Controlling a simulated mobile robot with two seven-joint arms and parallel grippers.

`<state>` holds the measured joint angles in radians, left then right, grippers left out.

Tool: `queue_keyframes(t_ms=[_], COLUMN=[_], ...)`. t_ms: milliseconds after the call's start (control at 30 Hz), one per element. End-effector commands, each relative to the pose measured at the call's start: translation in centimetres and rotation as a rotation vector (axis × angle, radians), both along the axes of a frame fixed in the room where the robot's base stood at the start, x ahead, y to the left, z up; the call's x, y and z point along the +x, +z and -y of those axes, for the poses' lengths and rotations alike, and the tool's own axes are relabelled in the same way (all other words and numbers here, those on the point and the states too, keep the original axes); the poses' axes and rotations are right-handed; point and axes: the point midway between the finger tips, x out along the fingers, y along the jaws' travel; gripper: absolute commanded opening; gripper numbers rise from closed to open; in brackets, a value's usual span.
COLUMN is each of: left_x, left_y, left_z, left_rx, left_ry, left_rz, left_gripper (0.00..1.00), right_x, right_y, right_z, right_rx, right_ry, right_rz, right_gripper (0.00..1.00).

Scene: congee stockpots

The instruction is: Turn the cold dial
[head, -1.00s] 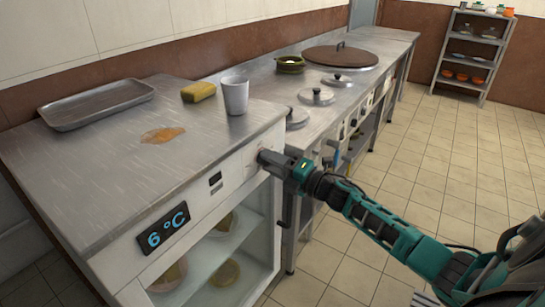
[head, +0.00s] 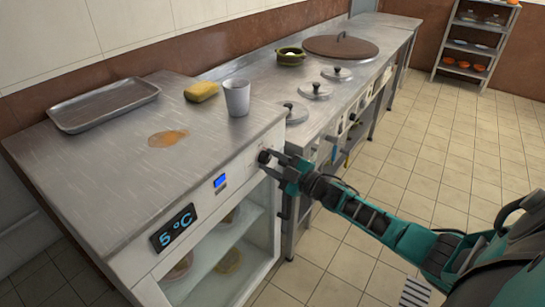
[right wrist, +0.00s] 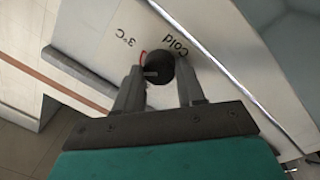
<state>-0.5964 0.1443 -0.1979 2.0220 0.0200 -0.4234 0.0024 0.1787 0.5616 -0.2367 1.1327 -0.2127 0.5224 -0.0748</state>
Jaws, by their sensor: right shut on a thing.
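The cold dial (head: 264,156) is a small black round knob on the front panel of the steel-topped refrigerated cabinet (head: 90,205). In the right wrist view the dial (right wrist: 159,69) sits between my fingers, with "Cold", "3°C" and a short red arc printed beside it. My right gripper (head: 277,163) is shut on the dial, one finger on each side. The cabinet's display (head: 174,228) reads 5 °C in blue. A small blue-lit panel (head: 220,181) is between display and dial. My left gripper is not in view.
On the cabinet top are a metal tray (head: 103,104), a yellow sponge (head: 201,92), a grey cup (head: 237,97) and an orange-brown stain (head: 168,138). A stove counter with lidded pots (head: 340,46) adjoins it.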

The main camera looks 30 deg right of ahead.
Motion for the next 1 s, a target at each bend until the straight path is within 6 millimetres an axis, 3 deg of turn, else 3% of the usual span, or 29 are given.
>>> queue_keyframes(t_ms=[600, 1000], left_x=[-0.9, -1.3], left_y=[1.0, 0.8], left_z=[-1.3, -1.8], left_rx=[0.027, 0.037], left_ry=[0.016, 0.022], left_rz=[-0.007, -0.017], left_gripper=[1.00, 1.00], right_x=[0.0, 0.0], right_y=[0.3, 0.2], right_z=[0.0, 0.0], right_rx=[0.495, 0.643], right_ry=[0.000, 0.000], right_rz=[-0.206, -0.267], right_gripper=[0.08, 0.08])
